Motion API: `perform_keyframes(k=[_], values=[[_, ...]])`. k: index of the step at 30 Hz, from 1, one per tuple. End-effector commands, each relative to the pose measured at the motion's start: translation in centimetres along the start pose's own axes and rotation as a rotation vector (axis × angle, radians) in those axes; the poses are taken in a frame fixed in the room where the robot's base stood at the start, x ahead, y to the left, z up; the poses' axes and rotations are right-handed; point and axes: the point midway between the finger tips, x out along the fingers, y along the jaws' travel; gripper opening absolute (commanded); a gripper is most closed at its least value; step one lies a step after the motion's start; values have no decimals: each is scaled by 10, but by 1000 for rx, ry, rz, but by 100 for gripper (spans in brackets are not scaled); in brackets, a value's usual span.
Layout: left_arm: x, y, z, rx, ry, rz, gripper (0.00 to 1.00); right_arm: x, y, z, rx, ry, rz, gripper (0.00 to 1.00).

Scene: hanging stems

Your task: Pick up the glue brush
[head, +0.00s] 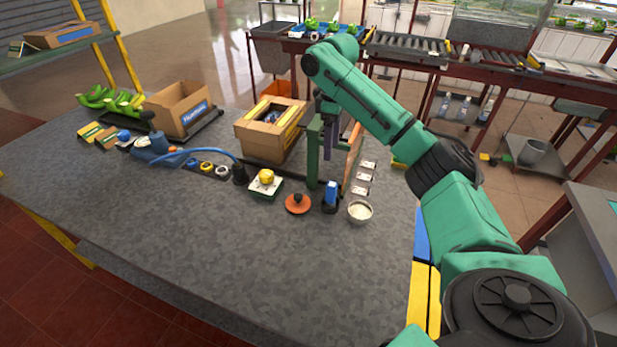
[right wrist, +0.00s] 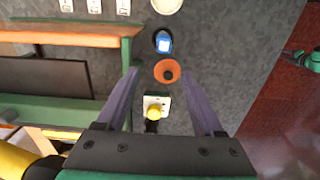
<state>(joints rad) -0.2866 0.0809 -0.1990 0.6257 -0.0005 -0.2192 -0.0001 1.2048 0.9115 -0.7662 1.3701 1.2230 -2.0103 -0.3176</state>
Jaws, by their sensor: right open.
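No brush shape shows clearly. The likeliest candidate for the glue brush is the small blue upright piece in a dark holder (head: 331,194), also in the right wrist view (right wrist: 163,42); I cannot tell for sure. Beside it are a bowl of pale paste (head: 360,211) and an orange disc with a dark knob (head: 297,204). My right gripper (head: 328,143) is above the table, partly hidden by a green post. In the right wrist view its purple fingers (right wrist: 160,72) are apart and empty, with the orange disc between the tips and the blue piece beyond. My left gripper is out of view.
A green-posted stand with a wooden board (head: 354,157) is close to my right gripper. A yellow-topped item on a white-green base (head: 266,183) stands left of the disc. Cartons (head: 270,130) and bananas (head: 110,101) are farther back. The table's front (head: 230,270) is clear.

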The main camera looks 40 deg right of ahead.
Motion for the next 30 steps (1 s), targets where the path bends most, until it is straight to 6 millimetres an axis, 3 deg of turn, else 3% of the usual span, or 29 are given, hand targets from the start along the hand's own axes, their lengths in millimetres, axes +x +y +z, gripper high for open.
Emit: perform_keyframes(k=[4, 9, 13, 16, 22, 29, 30], values=[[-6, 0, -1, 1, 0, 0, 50, 20, 1, 1, 2, -4, 0, 71], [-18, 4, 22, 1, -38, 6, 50, 64, 0, 1, 2, -4, -1, 71], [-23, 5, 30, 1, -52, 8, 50, 87, 1, 0, 2, 0, 1, 71], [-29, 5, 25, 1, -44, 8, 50, 98, 1, 0, 1, -1, 0, 71], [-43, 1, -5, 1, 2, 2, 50, 136, 3, -2, 2, -1, 0, 71], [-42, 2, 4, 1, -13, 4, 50, 145, 4, -3, 1, 3, 3, 71], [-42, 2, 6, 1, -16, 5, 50, 145, 4, -3, 1, 3, 3, 67]])
